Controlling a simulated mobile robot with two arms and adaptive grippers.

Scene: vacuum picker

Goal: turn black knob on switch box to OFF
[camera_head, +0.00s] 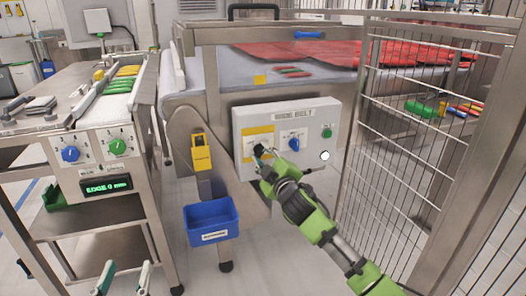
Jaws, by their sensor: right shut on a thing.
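The white switch box (330,112) is fixed to the front of the metal conveyor frame. It has a yellow plate (257,137) at left, a blue knob (293,141) in the middle, and a green button (327,132) and a white round part (324,156) at right. My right gripper (262,153) is at the yellow plate, shut on the black knob. The knob is mostly hidden by the fingers, and its pointing direction cannot be read. My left gripper (125,277) is at the bottom edge, fingers apart, empty, away from the box.
A wire mesh fence (405,150) stands close to the right of my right arm. A blue bin (211,221) and a yellow holder (201,153) hang left of the box. A bench panel with blue (71,154) and green (117,147) knobs stands at left.

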